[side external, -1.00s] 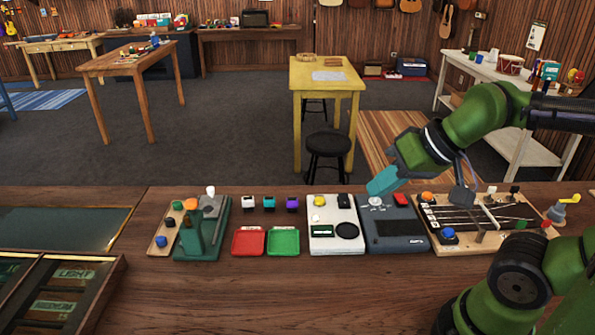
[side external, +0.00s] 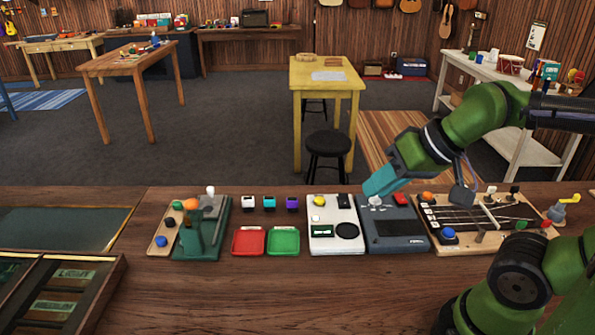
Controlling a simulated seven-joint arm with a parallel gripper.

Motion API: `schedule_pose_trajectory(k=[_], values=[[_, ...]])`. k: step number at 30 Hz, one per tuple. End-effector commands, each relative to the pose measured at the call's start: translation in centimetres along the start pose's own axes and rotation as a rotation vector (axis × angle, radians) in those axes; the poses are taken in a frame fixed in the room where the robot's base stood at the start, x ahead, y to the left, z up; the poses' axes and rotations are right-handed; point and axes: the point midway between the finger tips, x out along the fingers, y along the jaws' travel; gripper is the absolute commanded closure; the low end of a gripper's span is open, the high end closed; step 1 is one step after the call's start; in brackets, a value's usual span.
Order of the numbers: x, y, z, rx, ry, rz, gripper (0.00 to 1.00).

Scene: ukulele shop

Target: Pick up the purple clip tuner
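The purple clip tuner (side external: 292,203) stands on the wooden counter, at the right end of a short row of small clip tuners. Its neighbours are a teal one (side external: 269,203) and a white one (side external: 248,202). My gripper (side external: 372,190), with teal fingers, is to the right of the purple tuner, above the back of the grey device, and apart from the tuner. The fingers overlap in this view, so I cannot tell whether they are open or shut. Nothing is visibly held.
Red (side external: 249,242) and green (side external: 283,242) trays lie in front of the tuners. A white device (side external: 322,246) and a dark grey device (side external: 400,243) stand between the tuners and a wooden board (side external: 470,240). A green stand (side external: 209,240) is left. The front counter is mostly clear.

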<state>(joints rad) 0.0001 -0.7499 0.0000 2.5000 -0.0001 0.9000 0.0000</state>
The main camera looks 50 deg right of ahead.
Motion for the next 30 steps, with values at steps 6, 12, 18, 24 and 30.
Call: schedule_pose_trajectory(k=[6, 12, 18, 24, 30], values=[[0.0, 0.0, 0.0, 0.000, 0.000, 0.000, 0.46], [0.0, 0.0, 0.0, 0.000, 0.000, 0.000, 0.46], [1.4, 1.2, -0.2, 0.042, -0.045, 0.045, 0.46], [4.7, 2.7, -4.5, 0.073, -0.148, 0.121, 0.46], [9.3, 4.9, -10.0, -0.096, -0.267, 0.121, 0.46]])
